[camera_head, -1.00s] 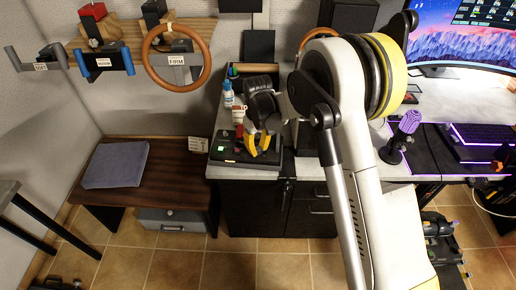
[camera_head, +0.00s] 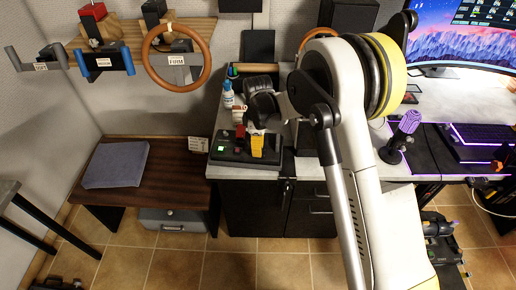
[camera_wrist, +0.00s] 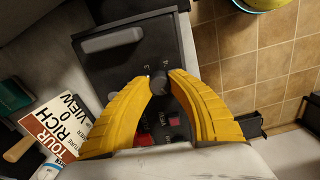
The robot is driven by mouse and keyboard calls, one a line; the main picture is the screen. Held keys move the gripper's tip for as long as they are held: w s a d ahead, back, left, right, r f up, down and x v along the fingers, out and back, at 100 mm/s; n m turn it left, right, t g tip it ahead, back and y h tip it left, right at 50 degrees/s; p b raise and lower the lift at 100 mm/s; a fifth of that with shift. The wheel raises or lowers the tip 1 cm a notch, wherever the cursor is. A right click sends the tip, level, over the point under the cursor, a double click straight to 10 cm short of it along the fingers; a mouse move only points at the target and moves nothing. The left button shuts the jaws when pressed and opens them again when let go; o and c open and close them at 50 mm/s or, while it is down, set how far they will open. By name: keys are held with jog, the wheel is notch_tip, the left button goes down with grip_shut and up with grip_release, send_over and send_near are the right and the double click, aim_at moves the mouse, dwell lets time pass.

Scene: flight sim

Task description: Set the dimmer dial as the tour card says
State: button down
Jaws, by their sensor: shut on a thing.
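A black dial (camera_wrist: 158,88) stands on a dark control panel (camera_wrist: 112,66) in the wrist view. My gripper (camera_head: 249,143) has yellow fingers, shut around the dial from both sides. The same panel (camera_head: 230,154) lies on the counter in the head view, where my gripper hides the dial. The tour card (camera_wrist: 58,125) is left of the fingers in the wrist view, tilted.
A bottle (camera_head: 228,94) stands behind the panel. A steering wheel (camera_head: 176,55) hangs on the wall rack at left. A low wooden bench (camera_head: 172,170) with a grey cushion (camera_head: 116,164) stands left of the counter. A purple microphone (camera_head: 402,132) stands at right.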

jog(key=shift+n, duration=0.3)
jog(key=c, duration=1.2)
grip_release()
jog(key=shift+o, duration=0.2)
notch_tip(320, 180, up, 12)
